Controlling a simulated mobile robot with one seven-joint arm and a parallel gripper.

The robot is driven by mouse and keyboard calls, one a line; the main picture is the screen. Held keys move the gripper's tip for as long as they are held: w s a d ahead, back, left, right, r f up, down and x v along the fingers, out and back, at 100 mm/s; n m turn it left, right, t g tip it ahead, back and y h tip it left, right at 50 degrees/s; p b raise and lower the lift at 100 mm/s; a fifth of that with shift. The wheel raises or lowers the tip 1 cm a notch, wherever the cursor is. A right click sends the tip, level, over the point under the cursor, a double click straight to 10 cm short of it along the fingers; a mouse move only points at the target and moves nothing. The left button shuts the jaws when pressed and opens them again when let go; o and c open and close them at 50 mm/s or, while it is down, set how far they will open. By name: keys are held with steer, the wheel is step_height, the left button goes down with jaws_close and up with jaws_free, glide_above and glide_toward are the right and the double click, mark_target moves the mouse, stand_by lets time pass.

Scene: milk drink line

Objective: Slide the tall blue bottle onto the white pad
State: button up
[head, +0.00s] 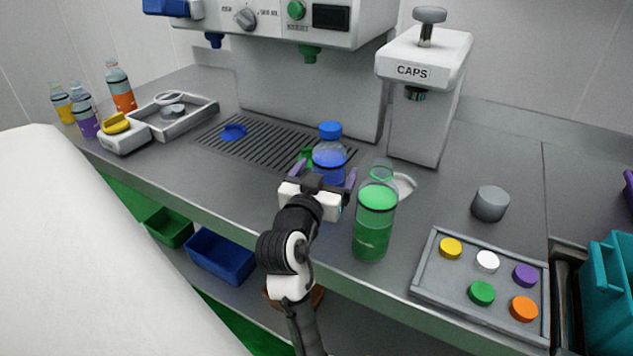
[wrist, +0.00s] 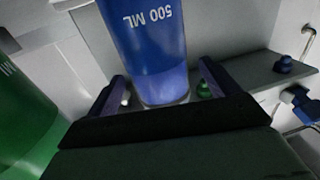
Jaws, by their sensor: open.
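The tall blue bottle (head: 330,160) with a blue cap stands upright at the right end of the grated drip tray. My gripper (head: 322,178) is in front of it, partly hiding its lower part. In the wrist view the blue bottle (wrist: 150,50), marked 500 ML, stands between the two spread fingers of my gripper (wrist: 163,88). I see no firm grip on it. The white pad (head: 406,184) lies on the counter to the right of the bottle, partly hidden behind a green bottle.
The green bottle (head: 374,225) stands close to the right of my gripper, also large in the wrist view (wrist: 25,120). The CAPS machine (head: 425,80) rises behind the pad. A grey cylinder (head: 490,204) and a tray of coloured caps (head: 432,277) are at right.

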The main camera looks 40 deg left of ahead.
steer(key=shift+p+x, duration=0.3)
steer(key=shift+x, duration=1.75)
